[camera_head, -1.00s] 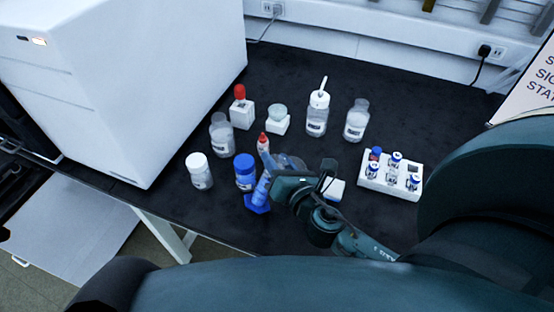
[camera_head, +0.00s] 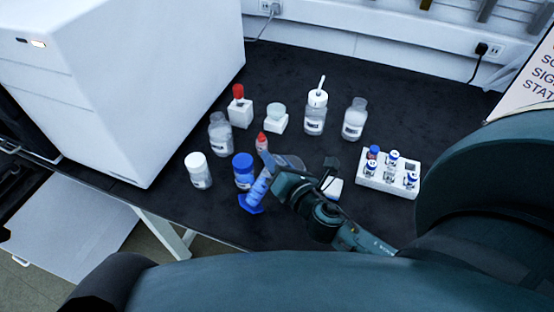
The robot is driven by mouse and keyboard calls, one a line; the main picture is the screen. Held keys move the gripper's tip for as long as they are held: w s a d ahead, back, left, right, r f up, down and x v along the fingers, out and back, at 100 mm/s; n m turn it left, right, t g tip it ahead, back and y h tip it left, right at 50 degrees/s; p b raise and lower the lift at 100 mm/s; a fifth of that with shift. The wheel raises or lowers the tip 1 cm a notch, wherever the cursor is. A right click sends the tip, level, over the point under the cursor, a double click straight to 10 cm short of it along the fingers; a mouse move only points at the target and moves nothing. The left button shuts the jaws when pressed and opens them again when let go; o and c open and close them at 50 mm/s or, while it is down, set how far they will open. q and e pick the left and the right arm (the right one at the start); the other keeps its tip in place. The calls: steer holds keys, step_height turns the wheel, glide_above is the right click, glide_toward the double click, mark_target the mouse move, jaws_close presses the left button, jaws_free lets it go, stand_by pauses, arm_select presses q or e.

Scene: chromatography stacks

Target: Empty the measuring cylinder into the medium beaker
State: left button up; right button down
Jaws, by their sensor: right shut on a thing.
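The measuring cylinder has a blue foot (camera_head: 250,204) and a narrow bluish body (camera_head: 260,186). It leans a little, its foot to the lower left, near the front of the black bench. My right gripper (camera_head: 273,180) comes from the right and is shut on the cylinder's body. I cannot tell whether the foot touches the bench. A clear glass rim (camera_head: 291,160) shows just behind the gripper; it may be the medium beaker, but the gripper hides most of it. My left gripper is not in view.
A blue-capped jar (camera_head: 243,172) and a white-capped jar (camera_head: 198,172) stand left of the cylinder. A red-tipped item (camera_head: 262,142) is just behind it. Several bottles stand further back. A white vial rack (camera_head: 388,180) is at right. Bare bench (camera_head: 220,220) lies at the front left.

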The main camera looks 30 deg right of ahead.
steer(key=shift+m, duration=0.3)
steer(key=shift+d+m+p, duration=0.1)
steer(key=shift+m+p, duration=0.4)
steer(key=shift+r, duration=0.1)
steer(key=shift+d+m+y+p, duration=0.1)
steer(key=shift+m+y+p, duration=0.3)
stand_by(0.4)
